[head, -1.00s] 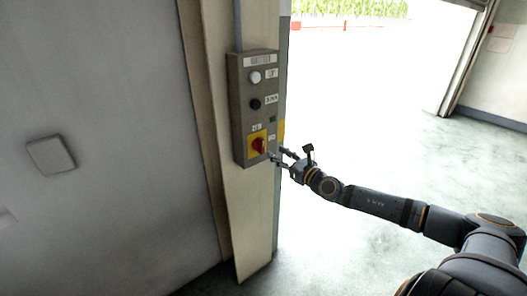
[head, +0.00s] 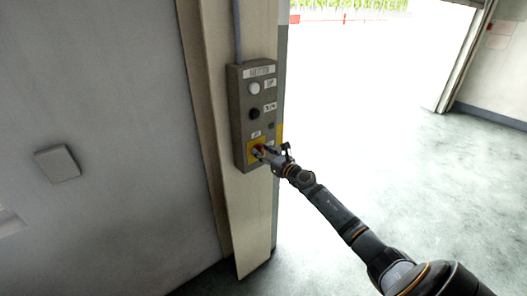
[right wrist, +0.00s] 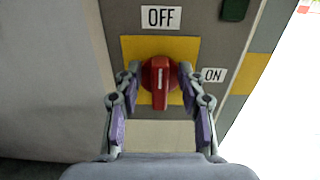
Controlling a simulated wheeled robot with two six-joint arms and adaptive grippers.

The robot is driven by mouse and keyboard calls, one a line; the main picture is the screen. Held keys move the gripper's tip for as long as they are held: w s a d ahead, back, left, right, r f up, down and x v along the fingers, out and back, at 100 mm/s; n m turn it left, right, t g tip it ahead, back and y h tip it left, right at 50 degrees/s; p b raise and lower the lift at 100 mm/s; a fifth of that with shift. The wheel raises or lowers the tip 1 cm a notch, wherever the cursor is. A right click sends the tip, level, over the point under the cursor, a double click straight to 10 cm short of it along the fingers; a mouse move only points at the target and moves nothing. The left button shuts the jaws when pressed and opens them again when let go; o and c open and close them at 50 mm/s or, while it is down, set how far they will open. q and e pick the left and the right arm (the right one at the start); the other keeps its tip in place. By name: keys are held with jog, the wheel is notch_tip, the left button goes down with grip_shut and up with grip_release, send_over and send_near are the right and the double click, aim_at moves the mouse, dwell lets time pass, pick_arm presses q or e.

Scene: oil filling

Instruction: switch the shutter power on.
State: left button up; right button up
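The grey control box (head: 238,110) is fixed to a beige post. Near its bottom is a red rotary knob (right wrist: 159,83) on a yellow plate (right wrist: 130,48). The knob's white line is upright, towards the OFF label (right wrist: 161,17); the ON label (right wrist: 213,75) is to its right. My right gripper (right wrist: 160,78) is open, with one finger on each side of the knob. Whether the fingertips touch it I cannot tell. In the head view my right gripper (head: 264,152) partly covers the knob. My left gripper is not in view.
Above the knob, the box carries a white button (head: 254,88) and a black button (head: 254,114). The post (head: 245,225) stands between a grey wall (head: 100,90) and a wide bright doorway. The floor (head: 400,180) at the right is clear.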

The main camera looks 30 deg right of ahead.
jog(key=shift+c, duration=0.3)
grip_shut()
jog(key=shift+r+m, duration=0.1)
jog(key=shift+m, duration=0.4)
jog(key=m, duration=0.1)
jog(key=m+p, duration=0.1)
jog(key=shift+d+m, duration=0.25)
jog(key=shift+m, duration=0.15)
jog(key=shift+d+f+m+p, duration=0.25)
jog(key=shift+m+p, duration=0.4)
jog(key=shift+m, duration=1.7)
jog(key=shift+d+f+m+p, duration=0.2)
jog(key=shift+m+p, duration=0.45)
jog(key=shift+m, duration=1.65)
jog(key=shift+d+f+m+p, duration=0.1)
jog(key=shift+f+m+p, duration=0.4)
jog(key=shift+m, duration=1.85)
jog(key=shift+r+m, duration=0.15)
jog(key=shift+m, duration=0.15)
